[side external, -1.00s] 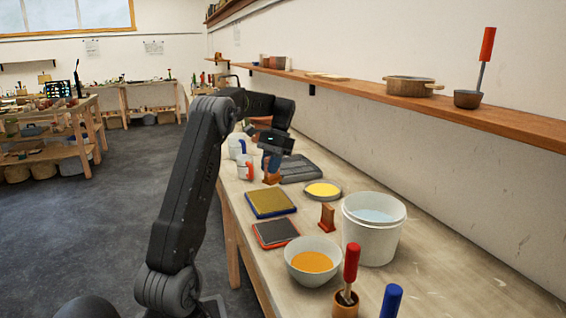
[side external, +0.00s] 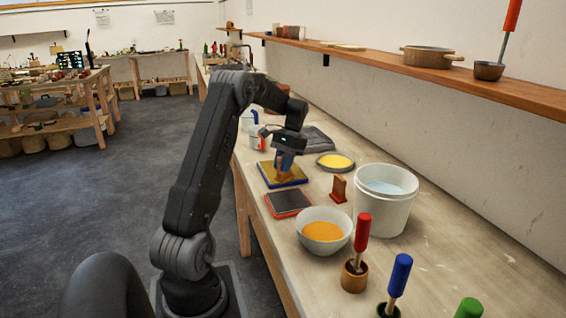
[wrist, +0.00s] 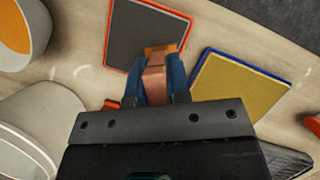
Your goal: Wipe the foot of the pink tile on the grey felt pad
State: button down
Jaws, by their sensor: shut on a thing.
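My gripper (side external: 287,153) is shut on the pink tile (wrist: 155,80), which hangs foot-down between the blue fingers. The tile's foot is orange in the wrist view (wrist: 160,49). The grey felt pad (wrist: 145,35) is a dark square with a red-orange rim; it also shows in the side view (side external: 287,203). In the wrist view, the foot overlaps the pad's near corner. In the side view, the tile shows against the blue-rimmed yellow pad (side external: 268,176). I cannot tell the foot's exact height or whether it touches anything.
A reddish-brown upright piece (side external: 338,187) stands right of the pads. Nearby are a white bowl of orange stuff (side external: 322,235), a white bucket (side external: 384,200), a yellow-filled dish (side external: 335,162) and a dark tray (side external: 316,139). Handled tools (side external: 361,235) stand in front.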

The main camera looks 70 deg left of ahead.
aim_at(284, 177)
jog(key=shift+f, duration=2.35)
jog(key=shift+f, duration=0.4)
jog(key=shift+d, duration=3.9)
dwell(1.8)
